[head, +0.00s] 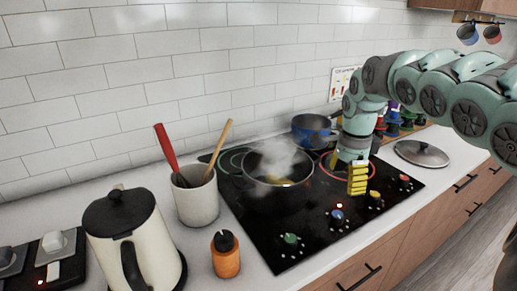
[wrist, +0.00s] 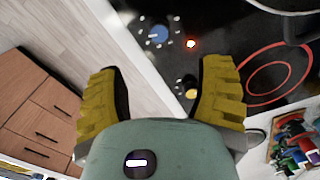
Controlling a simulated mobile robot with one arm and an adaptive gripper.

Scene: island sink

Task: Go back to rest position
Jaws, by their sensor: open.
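My gripper (head: 357,179) has ribbed yellow fingers and hangs over the front right part of the black cooktop (head: 275,235), above the knob row. In the wrist view my gripper (wrist: 160,85) is open, with its fingers wide apart and nothing between them. The blue knob (wrist: 158,34) and the yellow knob (wrist: 188,86) show beyond the fingers, apart from them. A red light (wrist: 191,43) glows near the blue knob. My arm reaches in from the upper right of the head view.
A steaming dark pot (head: 278,188) stands on the cooktop and a blue pot (head: 312,130) behind it. A lid (head: 421,153) lies at right. A kettle (head: 130,235), a utensil crock (head: 196,197) and an orange bottle (head: 225,256) stand at left. A red burner ring (wrist: 278,75) shows.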

